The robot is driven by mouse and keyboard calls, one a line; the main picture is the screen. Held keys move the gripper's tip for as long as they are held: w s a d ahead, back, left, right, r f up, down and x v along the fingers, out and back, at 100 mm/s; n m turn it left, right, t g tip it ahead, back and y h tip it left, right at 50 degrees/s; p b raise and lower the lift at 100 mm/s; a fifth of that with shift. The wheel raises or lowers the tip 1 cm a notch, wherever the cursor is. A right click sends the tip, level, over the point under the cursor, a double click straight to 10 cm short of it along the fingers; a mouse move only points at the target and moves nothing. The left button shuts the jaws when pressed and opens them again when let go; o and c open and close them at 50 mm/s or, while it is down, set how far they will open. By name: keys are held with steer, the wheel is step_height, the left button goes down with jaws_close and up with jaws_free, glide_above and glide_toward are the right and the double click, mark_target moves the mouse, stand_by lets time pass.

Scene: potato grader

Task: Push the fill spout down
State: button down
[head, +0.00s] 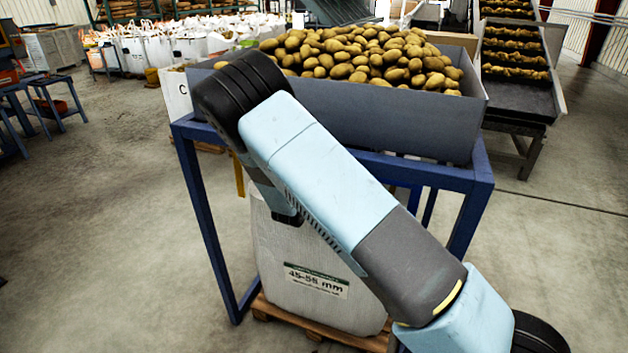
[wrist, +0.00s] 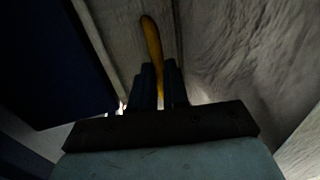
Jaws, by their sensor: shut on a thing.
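In the wrist view, my gripper (wrist: 160,75) has its two dark fingers closed about a slim yellow bar (wrist: 152,45), which sticks out beyond the fingertips. Pale cloth-like walls surround it. I cannot make out the fill spout itself, nor tell whether this bar is part of it. A yellow strip (head: 239,175) shows there, left of my arm. The white bag (head: 310,283), labelled 45-55 mm, stands below on a wooden pallet (head: 318,329).
A grey hopper (head: 390,125) heaped with potatoes (head: 365,55) sits on a blue frame (head: 205,215), whose legs flank the bag. A dark blue panel (wrist: 50,65) is close at the left of the wrist view. A conveyor (head: 515,60) stands at back right.

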steer(key=shift+s+f, duration=0.15)
steer(key=shift+f, duration=0.15)
steer(key=c, duration=1.1)
jaws_free()
steer(key=shift+s+a+r, duration=0.1)
steer(key=shift+r, duration=0.05)
steer(key=v, duration=1.3)
steer(key=shift+s, duration=0.15)
